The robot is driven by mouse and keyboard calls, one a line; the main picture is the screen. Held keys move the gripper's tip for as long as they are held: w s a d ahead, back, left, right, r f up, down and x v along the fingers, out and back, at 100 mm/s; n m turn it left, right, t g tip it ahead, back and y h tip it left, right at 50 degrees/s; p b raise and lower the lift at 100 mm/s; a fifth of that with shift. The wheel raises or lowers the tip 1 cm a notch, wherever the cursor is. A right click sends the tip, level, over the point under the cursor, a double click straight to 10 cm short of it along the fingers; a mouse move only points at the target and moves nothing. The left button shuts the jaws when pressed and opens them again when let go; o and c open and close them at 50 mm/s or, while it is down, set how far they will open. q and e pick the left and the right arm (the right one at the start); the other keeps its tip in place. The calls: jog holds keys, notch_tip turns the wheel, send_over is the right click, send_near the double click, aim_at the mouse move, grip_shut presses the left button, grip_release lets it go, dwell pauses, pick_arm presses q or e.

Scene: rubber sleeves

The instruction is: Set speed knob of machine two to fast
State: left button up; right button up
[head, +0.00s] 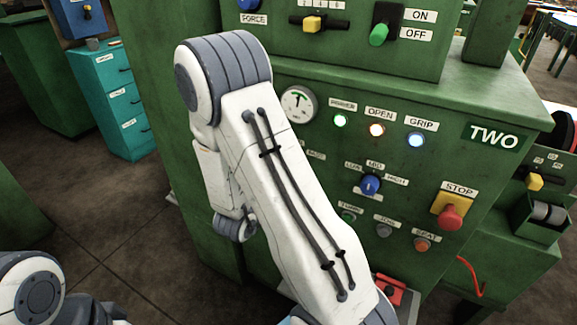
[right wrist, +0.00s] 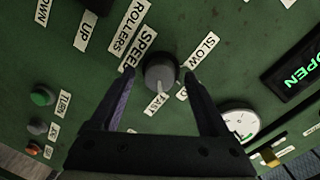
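The green machine with a "TWO" plate (head: 492,137) fills the middle of the head view. The speed knob (right wrist: 160,71), a round grey dial, shows in the right wrist view among the labels SPEED, SLOW and FAST (right wrist: 154,104). In the head view my right arm covers part of the machine's front, and the speed knob is not visible there. My left gripper is out of view.
A red stop button (head: 449,217), a blue selector knob (head: 370,185) and a round gauge (head: 299,104) are on the machine's front. Teal drawers (head: 112,100) stand at the left.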

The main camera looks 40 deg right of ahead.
jog(key=p+v, duration=0.2)
jog(key=v, duration=0.8)
jog(key=shift+a+p, duration=0.25)
jog(key=shift+p, duration=0.15)
